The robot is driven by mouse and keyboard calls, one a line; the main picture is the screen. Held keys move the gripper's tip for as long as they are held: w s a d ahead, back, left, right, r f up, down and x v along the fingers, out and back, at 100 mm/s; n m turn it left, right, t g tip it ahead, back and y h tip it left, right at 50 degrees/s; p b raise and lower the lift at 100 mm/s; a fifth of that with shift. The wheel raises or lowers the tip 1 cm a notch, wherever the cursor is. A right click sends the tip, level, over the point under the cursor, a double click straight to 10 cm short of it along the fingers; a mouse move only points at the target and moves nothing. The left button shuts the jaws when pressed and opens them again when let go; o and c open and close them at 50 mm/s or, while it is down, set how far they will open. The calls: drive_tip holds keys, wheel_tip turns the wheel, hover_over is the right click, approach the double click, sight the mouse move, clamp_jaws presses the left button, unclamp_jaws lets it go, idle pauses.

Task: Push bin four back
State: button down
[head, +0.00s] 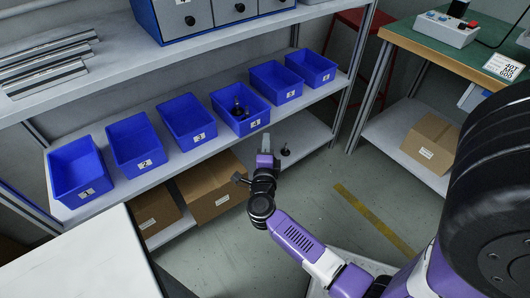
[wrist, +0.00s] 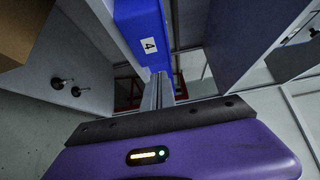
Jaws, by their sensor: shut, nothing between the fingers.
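Bin four (head: 240,119) is a blue open bin on the middle shelf, holding dark parts that I cannot make out. Its front sits slightly farther forward than the bins beside it. In the wrist view its front with the label 4 (wrist: 148,45) is just beyond my fingers. My gripper (head: 265,143) is shut and empty, in front of and below bin four's front in the head view. Its fingers also show in the wrist view (wrist: 159,88), pointing towards the bin. I cannot tell whether the fingertips touch it.
Blue bins stand on both sides, including bin three (head: 187,120) and bin five (head: 275,82). The shelf (head: 170,172) runs beneath them. Cardboard boxes (head: 210,187) sit lower. A dark knobbed part (head: 285,152) is on the lower shelf. A green-topped bench (head: 430,45) stands right; floor between is open.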

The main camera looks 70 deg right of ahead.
sight(252, 123)
drive_tip(key=shift+w+d+b, duration=1.2)
drive_tip(key=shift+w+d, duration=1.25)
drive_tip(key=shift+d, duration=0.15)
drive_tip(key=shift+w+d, duration=0.15)
drive_tip(key=shift+w, duration=0.15)
drive_tip(key=shift+w+d, duration=0.3)
drive_tip(key=shift+w, duration=0.35)
drive_tip(key=shift+w+d, duration=0.3)
drive_tip(key=shift+w, duration=0.3)
